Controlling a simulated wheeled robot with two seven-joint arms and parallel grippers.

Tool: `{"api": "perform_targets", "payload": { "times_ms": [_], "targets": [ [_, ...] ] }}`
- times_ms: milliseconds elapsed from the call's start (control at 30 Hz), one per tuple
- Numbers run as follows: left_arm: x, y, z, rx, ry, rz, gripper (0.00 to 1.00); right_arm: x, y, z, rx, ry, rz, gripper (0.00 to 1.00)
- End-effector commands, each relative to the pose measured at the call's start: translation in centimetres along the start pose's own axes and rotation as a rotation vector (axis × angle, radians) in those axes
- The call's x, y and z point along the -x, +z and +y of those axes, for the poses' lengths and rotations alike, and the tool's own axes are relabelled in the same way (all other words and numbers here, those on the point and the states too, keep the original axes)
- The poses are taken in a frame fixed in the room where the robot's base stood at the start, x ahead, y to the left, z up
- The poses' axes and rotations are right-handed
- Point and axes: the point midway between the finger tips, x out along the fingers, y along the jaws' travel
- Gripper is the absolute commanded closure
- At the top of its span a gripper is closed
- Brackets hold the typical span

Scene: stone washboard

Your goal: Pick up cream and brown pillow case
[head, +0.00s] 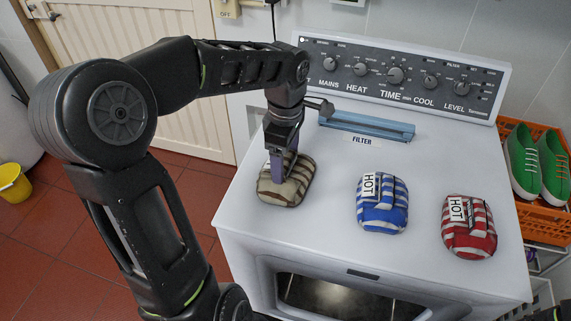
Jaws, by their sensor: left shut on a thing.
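The cream and brown pillow case (290,190) is a folded, striped bundle on the left part of the white dryer top. My left gripper (283,172) reaches down onto it from above and is shut on it. The gripper and wrist hide part of its upper side. The pillow case appears to rest on the dryer top; I cannot tell whether it is lifted at all. My right gripper does not show.
A blue striped bundle (382,207) and a red striped bundle (469,228), both tagged HOT, lie to the right on the dryer (330,225). A blue filter slot (365,125) and control panel (400,75) are behind. An orange crate (545,218) with green shoes stands at right.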

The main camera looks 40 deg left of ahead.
Motion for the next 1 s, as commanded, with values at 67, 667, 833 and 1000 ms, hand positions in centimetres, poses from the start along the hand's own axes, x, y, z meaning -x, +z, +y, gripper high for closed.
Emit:
{"api": "perform_targets", "payload": {
  "times_ms": [67,667,833,1000],
  "targets": [
    [1.0,0.0,0.1,0.000,0.005,-0.001,0.74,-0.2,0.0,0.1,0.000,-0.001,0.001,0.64],
    [9.2,0.0,0.0,-0.002,0.000,-0.001,0.74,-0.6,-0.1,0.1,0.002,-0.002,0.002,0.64],
    [9.2,0.0,-0.1,-0.002,0.000,-0.001,0.74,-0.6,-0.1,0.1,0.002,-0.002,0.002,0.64],
    [9.2,0.0,-0.1,-0.002,0.000,-0.001,0.74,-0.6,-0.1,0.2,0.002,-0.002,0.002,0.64]
  ]
}}
